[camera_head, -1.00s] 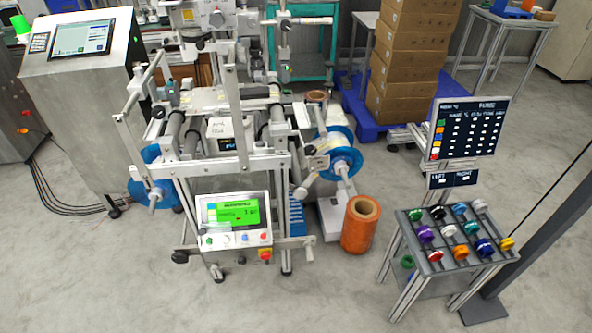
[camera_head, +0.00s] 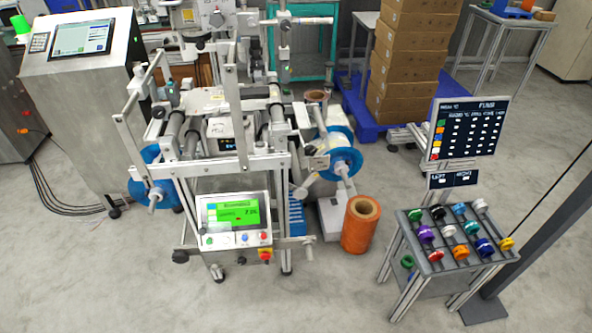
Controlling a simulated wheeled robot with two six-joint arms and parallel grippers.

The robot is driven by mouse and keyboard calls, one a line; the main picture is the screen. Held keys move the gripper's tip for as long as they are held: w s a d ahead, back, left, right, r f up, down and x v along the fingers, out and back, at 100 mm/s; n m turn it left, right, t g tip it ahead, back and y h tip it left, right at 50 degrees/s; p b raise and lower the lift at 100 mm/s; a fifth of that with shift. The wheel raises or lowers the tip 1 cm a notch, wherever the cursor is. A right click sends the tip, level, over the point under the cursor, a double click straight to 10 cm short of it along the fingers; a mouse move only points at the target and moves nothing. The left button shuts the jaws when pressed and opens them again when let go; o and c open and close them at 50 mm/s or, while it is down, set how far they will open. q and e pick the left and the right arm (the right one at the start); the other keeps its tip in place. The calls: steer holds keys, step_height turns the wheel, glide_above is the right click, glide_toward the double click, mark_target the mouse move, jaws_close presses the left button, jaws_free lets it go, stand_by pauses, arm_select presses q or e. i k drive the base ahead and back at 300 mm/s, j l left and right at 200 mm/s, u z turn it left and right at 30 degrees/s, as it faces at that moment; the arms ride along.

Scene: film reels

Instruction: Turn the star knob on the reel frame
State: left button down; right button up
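The reel frame (camera_head: 225,165) stands upright in the middle of the head view, a metal machine with rollers and side bars. A blue reel flange with a shaft (camera_head: 341,164) is on its right side, and another blue flange (camera_head: 137,192) is on its left. Small dark knobs sit on the frame, one at the upper left (camera_head: 158,112). They are too small to tell which is the star knob. Neither of my grippers is in view.
A control box with a green screen (camera_head: 238,213) is on the frame's front. An orange roll (camera_head: 360,226) stands on the floor to its right. A rack of coloured spools (camera_head: 431,269) stands further right. The floor in front is clear.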

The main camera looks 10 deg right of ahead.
mark_target(310, 150)
steer(key=i+j, duration=0.1)
steer(key=j, duration=0.25)
steer(key=i+j, duration=0.1)
steer(key=j, duration=0.25)
steer(key=i+j, duration=0.1)
steer(key=j, duration=0.3)
steer(key=i+j+z, duration=0.1)
steer(key=j, duration=0.25)
steer(key=j+z, duration=0.15)
steer(key=z, duration=1)
steer(key=i+j, duration=0.05)
